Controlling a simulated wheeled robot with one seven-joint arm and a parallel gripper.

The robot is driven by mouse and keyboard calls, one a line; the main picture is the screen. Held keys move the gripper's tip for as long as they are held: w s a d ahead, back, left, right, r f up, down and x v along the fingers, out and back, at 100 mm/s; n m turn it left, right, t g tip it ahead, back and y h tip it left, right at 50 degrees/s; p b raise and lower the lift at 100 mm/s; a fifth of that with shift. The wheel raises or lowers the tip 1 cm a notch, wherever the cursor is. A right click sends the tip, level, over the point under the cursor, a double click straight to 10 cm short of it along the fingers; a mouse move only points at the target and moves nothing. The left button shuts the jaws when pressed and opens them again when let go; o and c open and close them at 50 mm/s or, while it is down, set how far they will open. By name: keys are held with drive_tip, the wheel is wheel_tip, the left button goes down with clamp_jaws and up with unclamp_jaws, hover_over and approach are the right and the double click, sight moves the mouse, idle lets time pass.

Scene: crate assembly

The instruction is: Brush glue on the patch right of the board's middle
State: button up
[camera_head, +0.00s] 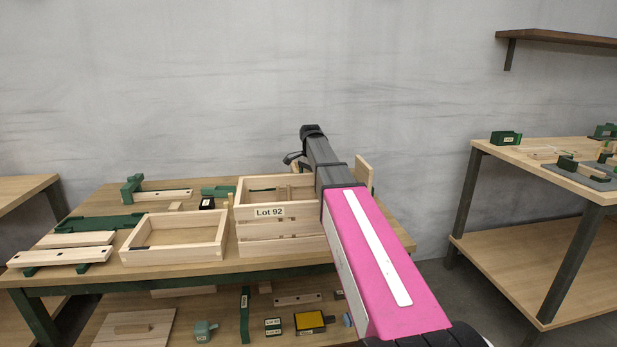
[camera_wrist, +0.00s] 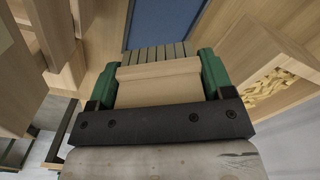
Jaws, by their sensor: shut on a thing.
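In the wrist view my gripper (camera_wrist: 158,85) has its two green fingers shut on a pale wooden block with a grey ribbed end. It looks like the brush (camera_wrist: 158,70), seen from its handle side. The ribbed end points away, toward a flat dark blue surface (camera_wrist: 165,22); I cannot tell whether they touch. In the head view my arm hides the gripper and the brush beyond the crate. I cannot tell which wooden piece is the board, and no glue patch is clear.
The Lot 92 crate (camera_head: 280,243) stands on the bench beside my arm, with an open wooden frame (camera_head: 175,257) to its left. Slats (camera_head: 60,257) and green fixtures lie farther left. An upright wooden piece (camera_head: 364,171) stands behind my arm. Another table (camera_head: 545,157) is at right.

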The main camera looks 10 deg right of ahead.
drive_tip(key=shift+f, duration=2.95)
drive_tip(key=shift+f, duration=0.6)
drive_tip(key=shift+r, duration=0.1)
drive_tip(key=shift+r, duration=3.45)
